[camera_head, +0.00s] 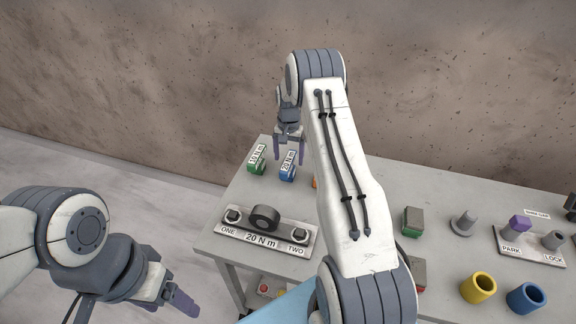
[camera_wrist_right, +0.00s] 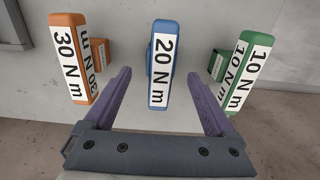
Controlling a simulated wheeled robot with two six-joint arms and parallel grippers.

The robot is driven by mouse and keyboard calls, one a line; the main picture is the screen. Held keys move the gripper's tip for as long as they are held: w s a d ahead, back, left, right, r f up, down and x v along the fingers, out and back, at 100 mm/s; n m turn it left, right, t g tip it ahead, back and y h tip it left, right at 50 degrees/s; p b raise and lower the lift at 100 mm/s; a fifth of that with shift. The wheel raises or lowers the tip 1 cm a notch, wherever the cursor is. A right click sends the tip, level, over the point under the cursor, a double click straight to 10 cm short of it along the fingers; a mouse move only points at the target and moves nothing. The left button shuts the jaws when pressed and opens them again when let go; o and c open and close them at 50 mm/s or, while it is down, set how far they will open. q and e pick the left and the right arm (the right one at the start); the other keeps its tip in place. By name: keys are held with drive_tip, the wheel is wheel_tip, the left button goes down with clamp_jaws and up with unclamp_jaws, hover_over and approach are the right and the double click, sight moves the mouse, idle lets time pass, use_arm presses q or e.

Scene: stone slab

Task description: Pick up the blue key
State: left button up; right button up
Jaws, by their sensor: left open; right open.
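The blue key (camera_head: 288,173) is a block with a white "20 N m" label, standing near the back left of the grey table. In the right wrist view the blue key (camera_wrist_right: 164,27) lies between the two purple fingers, with gaps on both sides. My right gripper (camera_head: 288,148) is open and empty, just above and behind the key in the head view. My left gripper (camera_head: 176,301) is open and empty, off the table's left side at lower left.
A green "10 N m" key (camera_wrist_right: 245,70) and an orange "30 N m" key (camera_wrist_right: 68,60) flank the blue one. A plate (camera_head: 268,239) marked ONE and TWO lies in front. Yellow (camera_head: 478,288) and blue (camera_head: 526,298) cups stand at right. My right arm hides the table's middle.

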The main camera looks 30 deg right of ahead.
wheel_tip(320, 180, down, 5)
drive_tip(key=p, duration=0.3)
drive_tip(key=shift+f, duration=0.45)
clamp_jaws()
